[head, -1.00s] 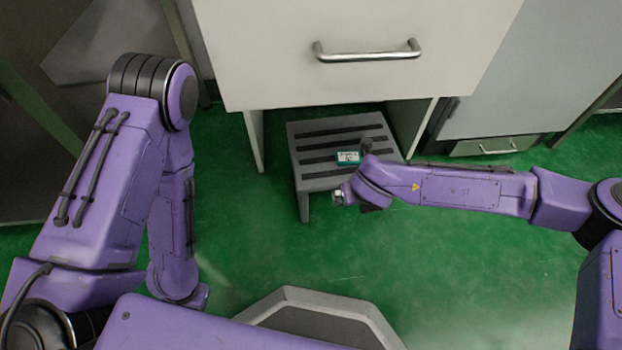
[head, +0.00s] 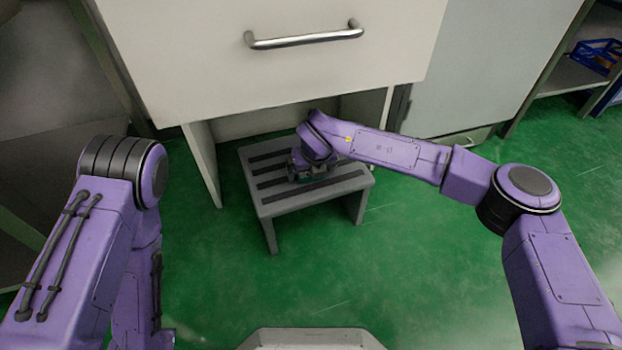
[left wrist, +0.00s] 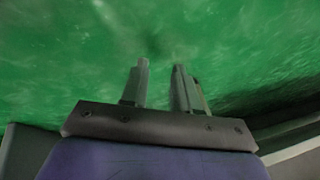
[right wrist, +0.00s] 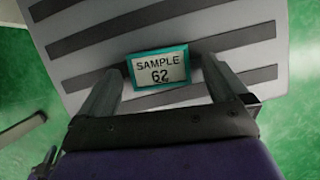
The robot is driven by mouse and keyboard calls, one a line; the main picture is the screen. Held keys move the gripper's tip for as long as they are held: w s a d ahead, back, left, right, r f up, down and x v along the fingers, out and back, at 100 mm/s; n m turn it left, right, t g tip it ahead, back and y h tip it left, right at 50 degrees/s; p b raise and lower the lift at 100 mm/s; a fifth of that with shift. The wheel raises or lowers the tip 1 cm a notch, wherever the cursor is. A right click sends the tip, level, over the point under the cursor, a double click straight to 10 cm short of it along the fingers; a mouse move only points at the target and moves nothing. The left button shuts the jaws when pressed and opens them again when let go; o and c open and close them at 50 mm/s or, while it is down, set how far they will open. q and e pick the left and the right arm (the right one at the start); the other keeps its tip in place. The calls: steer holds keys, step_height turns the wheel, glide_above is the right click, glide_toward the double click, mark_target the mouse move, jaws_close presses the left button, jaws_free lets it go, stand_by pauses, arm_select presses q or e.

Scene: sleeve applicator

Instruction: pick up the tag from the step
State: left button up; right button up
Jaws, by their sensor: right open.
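The tag (right wrist: 159,69), a white label reading "SAMPLE 62" with a teal border, lies on the grey step (head: 262,200) with dark grip strips. In the right wrist view my right gripper (right wrist: 164,66) is open, with one fingertip on either side of the tag. I cannot tell whether the fingers touch it. In the head view my right gripper (head: 306,172) is low over the step and mostly covers the tag. My left gripper (left wrist: 160,75) is over the green floor in the left wrist view, empty, with a gap between its fingers.
A pale cabinet with a drawer front and metal handle (head: 304,38) overhangs the back of the step. A side panel (head: 202,165) stands left of the step. Green floor (head: 240,280) is clear in front. A shelf with a blue crate (head: 598,55) is at far right.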

steer(key=shift+w, duration=0.1)
steer(key=c, duration=1.1)
steer(key=shift+o, duration=0.2)
